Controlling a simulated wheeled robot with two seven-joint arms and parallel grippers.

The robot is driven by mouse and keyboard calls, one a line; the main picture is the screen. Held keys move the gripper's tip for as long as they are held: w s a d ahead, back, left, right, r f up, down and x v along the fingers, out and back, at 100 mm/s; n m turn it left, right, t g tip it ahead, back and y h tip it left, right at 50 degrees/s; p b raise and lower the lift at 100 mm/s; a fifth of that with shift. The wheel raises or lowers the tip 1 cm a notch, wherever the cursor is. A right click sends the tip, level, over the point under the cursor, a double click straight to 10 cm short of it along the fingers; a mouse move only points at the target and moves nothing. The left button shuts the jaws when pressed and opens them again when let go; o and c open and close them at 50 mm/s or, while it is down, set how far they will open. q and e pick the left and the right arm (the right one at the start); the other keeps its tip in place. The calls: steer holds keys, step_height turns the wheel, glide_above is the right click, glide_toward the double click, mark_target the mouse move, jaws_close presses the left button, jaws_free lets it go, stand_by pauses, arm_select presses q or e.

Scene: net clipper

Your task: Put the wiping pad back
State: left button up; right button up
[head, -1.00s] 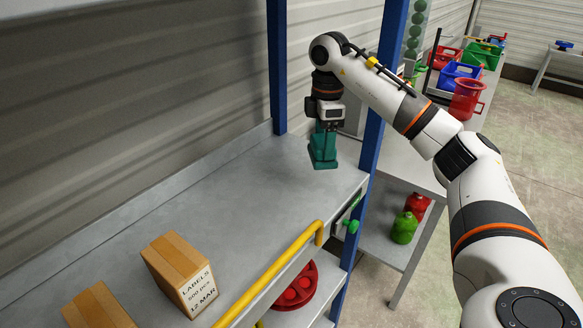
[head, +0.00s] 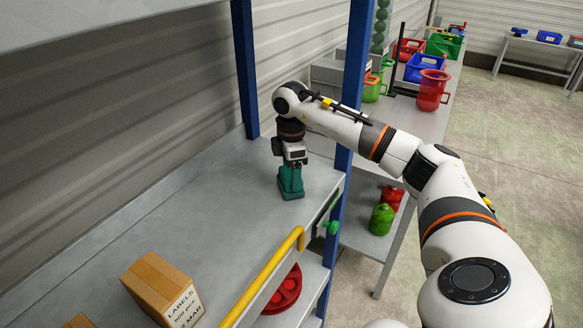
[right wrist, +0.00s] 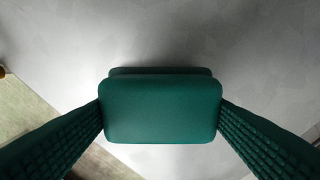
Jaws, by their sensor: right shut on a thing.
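My right gripper (head: 291,178) is shut on the wiping pad (right wrist: 160,110), a dark green block with rounded corners. In the right wrist view the pad sits between two ribbed green fingers, with the grey shelf surface behind it. In the head view the pad (head: 291,194) is at the right end of the grey shelf (head: 215,215), below the gripper pointing down. I cannot tell whether the pad touches the shelf. My left gripper is not in view.
A cardboard box marked LABELS (head: 163,288) stands on the shelf's near part. A yellow rail (head: 265,275) runs along the front edge. Blue posts (head: 246,70) frame the shelf. A bench with bins (head: 425,68) stands beyond. The shelf's middle is clear.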

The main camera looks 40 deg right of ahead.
steer(key=o, duration=1)
steer(key=shift+f, duration=0.1)
steer(key=shift+r+b, duration=0.3)
steer(key=shift+r, duration=0.2)
step_height(320, 180, up, 5)
steer(key=shift+w+f+b, duration=0.1)
steer(key=shift+w+b, duration=0.05)
steer(key=shift+b, duration=0.75)
steer(key=shift+r+p, duration=0.65)
steer(key=shift+r, duration=2.55)
